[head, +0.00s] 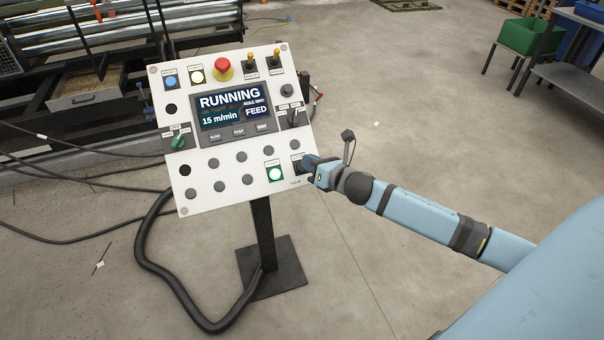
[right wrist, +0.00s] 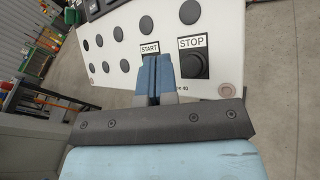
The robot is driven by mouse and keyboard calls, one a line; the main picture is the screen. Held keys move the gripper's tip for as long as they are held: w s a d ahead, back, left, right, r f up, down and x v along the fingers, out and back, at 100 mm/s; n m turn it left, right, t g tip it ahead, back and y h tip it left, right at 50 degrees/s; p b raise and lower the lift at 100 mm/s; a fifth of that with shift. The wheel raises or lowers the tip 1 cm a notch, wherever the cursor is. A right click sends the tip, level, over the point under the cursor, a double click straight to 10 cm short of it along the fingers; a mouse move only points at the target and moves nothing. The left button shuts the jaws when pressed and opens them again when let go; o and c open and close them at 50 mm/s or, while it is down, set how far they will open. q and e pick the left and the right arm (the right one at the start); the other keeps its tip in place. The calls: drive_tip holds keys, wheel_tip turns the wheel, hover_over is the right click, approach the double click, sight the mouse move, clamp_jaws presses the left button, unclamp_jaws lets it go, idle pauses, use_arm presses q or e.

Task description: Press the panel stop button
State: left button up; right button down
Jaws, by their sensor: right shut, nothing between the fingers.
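The control panel (head: 230,165) is a white tilted board on a post, its screen (head: 232,107) reading RUNNING, 15 m/min and FEED. In the right wrist view the black round stop button (right wrist: 194,65) sits under a STOP label. The START label (right wrist: 149,48) is to its left, its button hidden behind my fingers. In the head view the lit green start button (head: 275,173) shows near the lower right corner. My right gripper (head: 309,163) is shut and empty at that corner, covering part of the stop button area. In the wrist view its fingertips (right wrist: 157,62) appear left of the stop button; contact is unclear.
A red mushroom button (head: 222,68) and two yellow-tipped toggles are along the panel's top. A black cable (head: 148,245) loops beside the post base (head: 272,268). Machinery with metal pipes stands behind left.

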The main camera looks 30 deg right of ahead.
drive_tip(key=shift+w+d+f+b, duration=0.15)
drive_tip(key=shift+w+f+b, duration=0.15)
drive_tip(key=shift+w+f, duration=0.3)
drive_tip(key=shift+w+d+f+b, duration=0.15)
drive_tip(key=shift+w+f+b, duration=0.15)
drive_tip(key=shift+w+f, duration=0.3)
drive_tip(key=shift+f, duration=0.2)
idle(1.1)
drive_tip(key=shift+w+f, duration=0.15)
drive_tip(key=shift+f, duration=0.05)
drive_tip(key=shift+w+d+f, duration=0.1)
drive_tip(key=shift+w+f, duration=0.15)
drive_tip(key=shift+f, duration=0.1)
idle(0.8)
drive_tip(key=shift+r, duration=0.1)
drive_tip(key=shift+s+r+p, duration=0.5)
drive_tip(key=shift+r, duration=0.05)
idle(0.3)
